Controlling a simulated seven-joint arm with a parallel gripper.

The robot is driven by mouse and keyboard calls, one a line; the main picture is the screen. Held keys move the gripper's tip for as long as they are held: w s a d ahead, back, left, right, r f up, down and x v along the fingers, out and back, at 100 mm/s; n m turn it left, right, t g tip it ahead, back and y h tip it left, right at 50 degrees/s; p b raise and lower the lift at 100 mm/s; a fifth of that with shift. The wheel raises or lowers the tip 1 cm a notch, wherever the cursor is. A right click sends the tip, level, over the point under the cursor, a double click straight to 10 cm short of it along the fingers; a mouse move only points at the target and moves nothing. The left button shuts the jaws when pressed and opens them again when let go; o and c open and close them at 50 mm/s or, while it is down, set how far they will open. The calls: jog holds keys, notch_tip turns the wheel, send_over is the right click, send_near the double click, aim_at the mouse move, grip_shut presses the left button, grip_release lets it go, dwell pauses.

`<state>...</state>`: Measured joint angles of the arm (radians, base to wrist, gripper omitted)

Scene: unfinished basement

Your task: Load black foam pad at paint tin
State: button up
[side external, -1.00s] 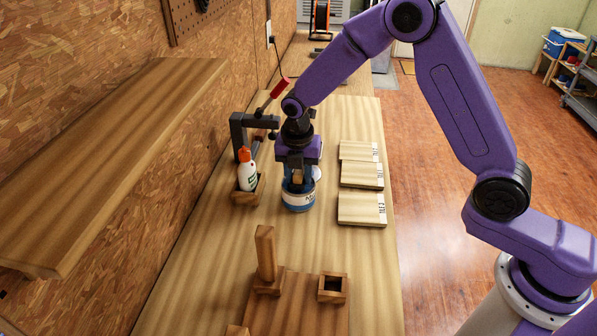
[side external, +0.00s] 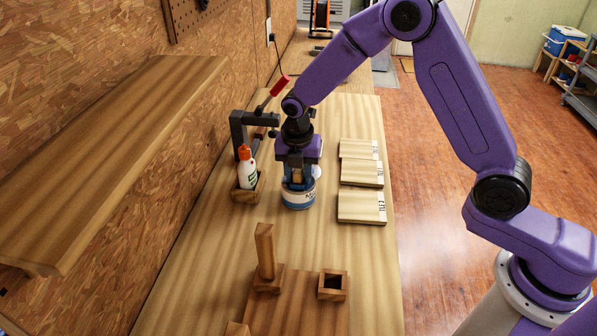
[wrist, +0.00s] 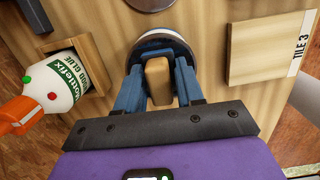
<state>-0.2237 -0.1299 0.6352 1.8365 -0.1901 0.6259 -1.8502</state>
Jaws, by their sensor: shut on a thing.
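My gripper (side external: 298,184) points down over the paint tin (side external: 299,199), a blue and white tin standing on the bench. Its blue fingers are shut on a tan wooden handle (wrist: 159,82), which also shows between them in the side view (side external: 297,174). The handle's lower end is at the tin's mouth. The black foam pad cannot be made out; the fingers and the tin hide whatever is below the handle. In the wrist view, the tin's pale rim (wrist: 163,38) curves beyond the fingertips.
A glue bottle (side external: 247,172) stands in a wooden holder close left of the tin. Several labelled tiles (side external: 361,206) lie to the right. A wooden post (side external: 265,250) and a small open box (side external: 333,286) stand nearer the camera. A dark clamp (side external: 238,130) rises behind the bottle.

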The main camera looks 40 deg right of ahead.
dwell(0.5)
jog(key=shift+r, duration=3.45)
jog(key=shift+d, duration=0.1)
